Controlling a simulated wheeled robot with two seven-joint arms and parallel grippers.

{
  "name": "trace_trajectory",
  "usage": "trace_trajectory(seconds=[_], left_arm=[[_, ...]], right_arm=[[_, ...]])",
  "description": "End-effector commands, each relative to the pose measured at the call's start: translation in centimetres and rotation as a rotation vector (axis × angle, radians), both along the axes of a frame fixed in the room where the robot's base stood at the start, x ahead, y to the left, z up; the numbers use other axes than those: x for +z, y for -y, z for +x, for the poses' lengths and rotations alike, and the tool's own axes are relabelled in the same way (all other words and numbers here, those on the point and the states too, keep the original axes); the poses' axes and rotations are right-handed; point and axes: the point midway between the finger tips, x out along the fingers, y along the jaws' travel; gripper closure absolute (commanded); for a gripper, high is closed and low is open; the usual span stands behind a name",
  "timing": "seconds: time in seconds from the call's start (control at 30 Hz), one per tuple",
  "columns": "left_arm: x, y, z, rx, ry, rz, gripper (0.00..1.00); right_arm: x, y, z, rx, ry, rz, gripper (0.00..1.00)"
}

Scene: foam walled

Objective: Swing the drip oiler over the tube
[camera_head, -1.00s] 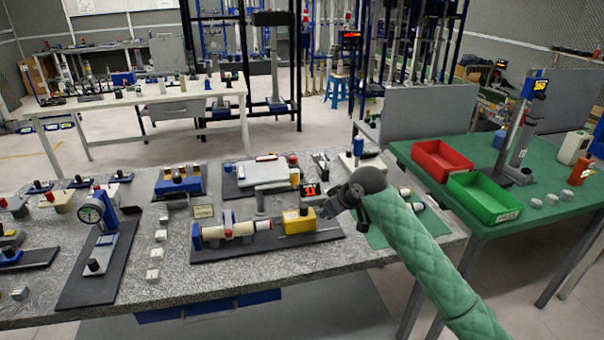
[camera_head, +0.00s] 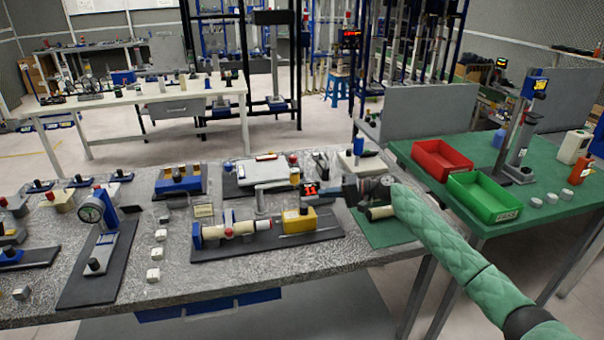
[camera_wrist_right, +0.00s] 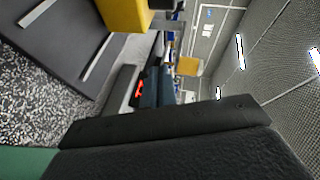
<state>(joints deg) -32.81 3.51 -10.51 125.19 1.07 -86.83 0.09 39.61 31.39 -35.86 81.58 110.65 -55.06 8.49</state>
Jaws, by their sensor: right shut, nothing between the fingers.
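The cream tube (camera_head: 243,228) lies level in a fixture with blue end blocks on a dark base plate, near the middle of the grey bench. What looks like the drip oiler (camera_head: 294,174), a small amber cup with a red top, stands behind the tube and to its right, by a light grey flat-topped unit. My right gripper (camera_head: 338,194) is shut and empty, right of the oiler and apart from it. In the right wrist view a dark finger (camera_wrist_right: 165,122) fills the lower part; its tip contact is not clear. My left gripper is out of view.
A yellow block (camera_head: 299,220) sits right of the tube on the same plate; it also shows in the wrist view (camera_wrist_right: 126,14). A red-lit display (camera_head: 310,190) stands close to my right gripper. Red (camera_head: 445,160) and green (camera_head: 484,197) bins sit on the green table at right.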

Motion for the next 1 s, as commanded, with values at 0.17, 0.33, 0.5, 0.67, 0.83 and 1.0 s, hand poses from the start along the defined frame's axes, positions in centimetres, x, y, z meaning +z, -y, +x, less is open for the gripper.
trace_trajectory(seconds=[0.17,0.33,0.5,0.67,0.83,1.0], left_arm=[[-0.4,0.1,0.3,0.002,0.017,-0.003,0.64],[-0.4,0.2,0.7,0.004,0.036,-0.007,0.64],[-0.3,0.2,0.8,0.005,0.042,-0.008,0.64],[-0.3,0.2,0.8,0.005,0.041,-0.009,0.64],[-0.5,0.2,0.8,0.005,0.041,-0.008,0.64],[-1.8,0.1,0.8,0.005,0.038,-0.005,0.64]], right_arm=[[1.7,1.2,2.2,-0.104,-0.103,0.195,1.00],[3.1,1.6,3.4,-0.177,-0.150,0.297,1.00],[3.2,1.7,3.8,-0.199,-0.165,0.308,1.00],[3.2,1.7,3.7,-0.198,-0.165,0.307,1.00],[3.2,1.6,3.8,-0.197,-0.165,0.307,1.00],[3.4,0.7,4.2,-0.196,-0.165,0.306,1.00]])
